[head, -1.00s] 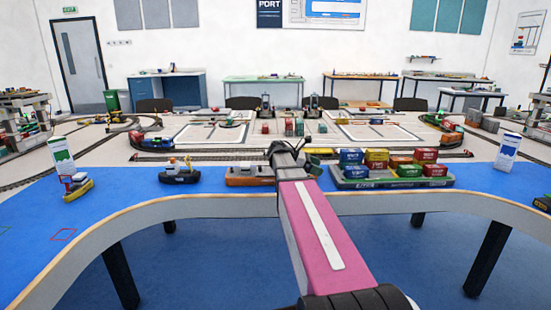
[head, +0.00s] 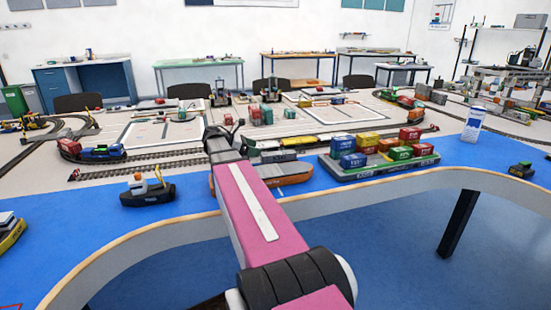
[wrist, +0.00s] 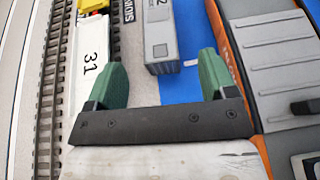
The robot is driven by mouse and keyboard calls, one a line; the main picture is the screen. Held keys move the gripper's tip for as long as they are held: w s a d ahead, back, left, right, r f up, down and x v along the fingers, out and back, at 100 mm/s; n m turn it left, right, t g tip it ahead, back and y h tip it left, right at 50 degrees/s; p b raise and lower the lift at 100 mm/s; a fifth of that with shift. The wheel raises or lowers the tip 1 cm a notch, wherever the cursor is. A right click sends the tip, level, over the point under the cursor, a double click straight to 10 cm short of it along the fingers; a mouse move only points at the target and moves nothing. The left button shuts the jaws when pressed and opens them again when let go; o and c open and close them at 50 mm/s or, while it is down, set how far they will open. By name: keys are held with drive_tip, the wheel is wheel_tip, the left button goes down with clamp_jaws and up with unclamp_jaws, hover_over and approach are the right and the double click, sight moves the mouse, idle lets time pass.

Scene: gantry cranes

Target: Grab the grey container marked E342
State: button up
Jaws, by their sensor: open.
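A grey container (wrist: 161,34) lies ahead of my gripper in the wrist view, cut off by the top edge. A "2" shows at the end of its marking; the rest is out of view. My gripper (wrist: 160,64) has two green fingers spread wide and empty, the container's near end lying roughly between their tips. I cannot tell how high the fingers are above it.
An orange ship with a grey deck (wrist: 285,62) lies right of the fingers. A white wagon marked 31 (wrist: 90,60) stands on rails to the left. A ship with coloured containers (head: 375,170) and a dark tugboat (head: 147,194) stand on the blue area (head: 80,215).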

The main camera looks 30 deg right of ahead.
sight(272, 153)
drive_tip(key=x, duration=0.8)
drive_tip(key=shift+w+d+f, duration=0.1)
drive_tip(key=shift+d, duration=0.05)
drive_tip(key=c, duration=1.1)
